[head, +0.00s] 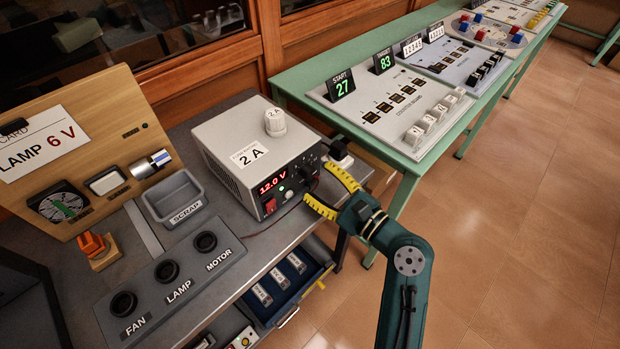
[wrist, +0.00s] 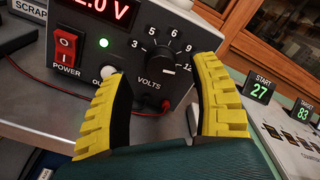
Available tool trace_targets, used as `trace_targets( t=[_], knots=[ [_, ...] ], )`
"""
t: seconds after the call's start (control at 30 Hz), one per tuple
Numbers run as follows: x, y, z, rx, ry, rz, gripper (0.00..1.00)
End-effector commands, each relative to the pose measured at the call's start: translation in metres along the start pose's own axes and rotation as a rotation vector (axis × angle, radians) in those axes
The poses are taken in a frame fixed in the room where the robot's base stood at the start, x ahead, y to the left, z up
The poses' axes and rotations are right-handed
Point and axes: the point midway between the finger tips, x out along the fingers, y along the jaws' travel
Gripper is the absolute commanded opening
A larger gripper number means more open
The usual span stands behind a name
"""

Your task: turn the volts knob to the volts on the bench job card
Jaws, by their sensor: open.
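The bench job card (head: 45,143) on the wooden board at the left reads LAMP 6 V. The grey power supply (head: 235,150) has a red display (head: 273,186) reading 12.0 V. Its black volts knob (wrist: 158,66) is on the front panel, above the word VOLTS, with numbers from 3 to 12 around it. My gripper (head: 324,185) is open in front of the panel. In the wrist view, its yellow-padded fingers (wrist: 163,70) stand left and right of the knob, apart from it. I cannot tell the knob's exact pointer direction.
A red power switch (wrist: 66,48) and a white output button (wrist: 108,72) sit left of the knob. A white knob (head: 275,123) marked 2 A stands on the supply. An open drawer (head: 275,290) is below. A green table (head: 400,165) with panels stands to the right.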

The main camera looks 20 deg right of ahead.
Motion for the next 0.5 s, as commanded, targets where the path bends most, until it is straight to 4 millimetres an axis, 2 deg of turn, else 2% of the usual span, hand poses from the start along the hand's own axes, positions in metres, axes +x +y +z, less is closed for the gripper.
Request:
trace_targets(
  t=[0.1,0.2,0.5],
  knots=[
    [0.021,0.002,-0.002,-0.001,-0.002,0.002,0.62],
    [0.031,0.001,-0.001,-0.001,0.0,0.001,0.62],
    [0.035,0.0,0.0,0.0,0.001,0.0,0.62]
  ],
)
